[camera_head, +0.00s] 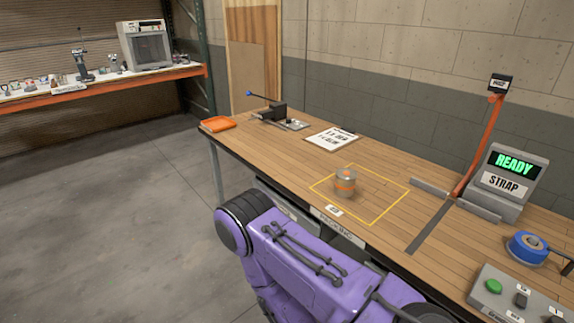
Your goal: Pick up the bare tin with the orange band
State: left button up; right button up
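A small bare metal tin (345,182) with an orange band stands upright on the wooden workbench. It sits inside a yellow outlined square (384,214), towards the square's left side. A purple arm of mine shows at the bottom centre, in front of the bench edge and nearer than the tin. No gripper or fingertips of either arm can be seen, and nothing is touching the tin.
The bench (300,168) also holds an orange tray (217,124), a clamp-like device (270,111), a printed sheet (331,138), a READY/STRAP display (509,180), blue tape (527,247) and a button box (510,300). An orange-edged shelf (110,82) stands back left. The floor at left is clear.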

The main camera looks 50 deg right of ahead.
aim_at(343, 188)
jog(key=u, duration=0.1)
jog(key=i, duration=2.1)
jog(key=z, duration=2.95)
